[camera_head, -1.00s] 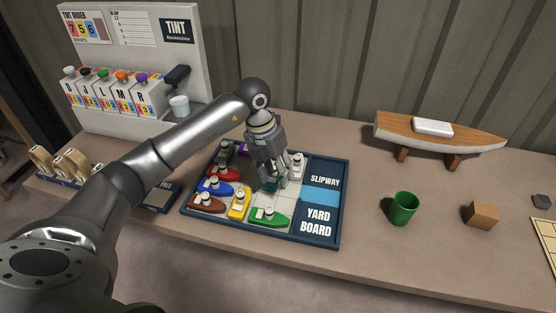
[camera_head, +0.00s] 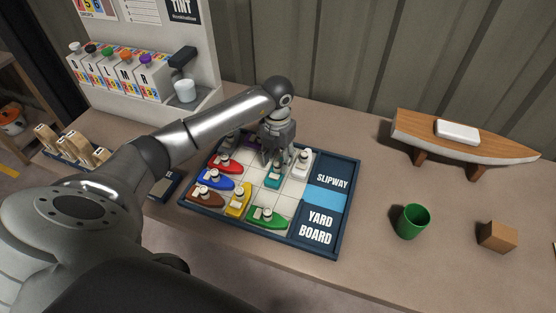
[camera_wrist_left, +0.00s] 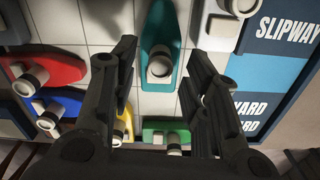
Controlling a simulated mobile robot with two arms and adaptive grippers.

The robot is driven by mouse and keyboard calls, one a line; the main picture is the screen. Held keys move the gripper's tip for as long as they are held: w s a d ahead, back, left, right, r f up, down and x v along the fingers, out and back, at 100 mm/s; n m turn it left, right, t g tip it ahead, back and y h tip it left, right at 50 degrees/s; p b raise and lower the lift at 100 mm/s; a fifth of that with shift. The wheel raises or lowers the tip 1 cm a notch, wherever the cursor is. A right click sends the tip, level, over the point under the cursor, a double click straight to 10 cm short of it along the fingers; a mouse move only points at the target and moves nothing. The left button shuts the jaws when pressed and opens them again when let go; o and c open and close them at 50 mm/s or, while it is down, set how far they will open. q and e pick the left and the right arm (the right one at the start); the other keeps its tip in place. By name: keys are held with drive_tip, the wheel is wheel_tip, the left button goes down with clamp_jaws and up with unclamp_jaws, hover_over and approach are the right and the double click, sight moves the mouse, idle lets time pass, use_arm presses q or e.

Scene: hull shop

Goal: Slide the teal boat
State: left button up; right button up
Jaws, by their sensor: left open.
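The teal boat (camera_head: 273,177) sits on the yard board (camera_head: 275,248), just in front of my left gripper (camera_head: 274,160). In the left wrist view the teal boat (camera_wrist_left: 162,45), with its white funnel, lies between and beyond the open fingers of my left gripper (camera_wrist_left: 160,95). The fingers stand apart from it and hold nothing. A white boat (camera_head: 301,164) is right of the teal one, beside the slipway panel (camera_head: 331,178). Red (camera_head: 226,164), blue (camera_head: 215,180), brown (camera_head: 206,197), yellow (camera_head: 238,202) and green (camera_head: 267,217) boats are also on the board. My right gripper is not seen.
A tint dispenser (camera_head: 150,85) stands at the back left, with wooden pieces (camera_head: 75,147) in a rack before it. A green cup (camera_head: 412,222), a wooden block (camera_head: 497,236) and a hull model (camera_head: 465,140) are on the right. Empty squares lie around the board's middle.

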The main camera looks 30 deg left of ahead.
use_arm(q)
wheel_tip(320, 180, down, 2)
drive_tip(key=shift+f, duration=0.25)
drive_tip(key=c, duration=0.4)
drive_tip(key=shift+c, duration=1.2)
clamp_jaws()
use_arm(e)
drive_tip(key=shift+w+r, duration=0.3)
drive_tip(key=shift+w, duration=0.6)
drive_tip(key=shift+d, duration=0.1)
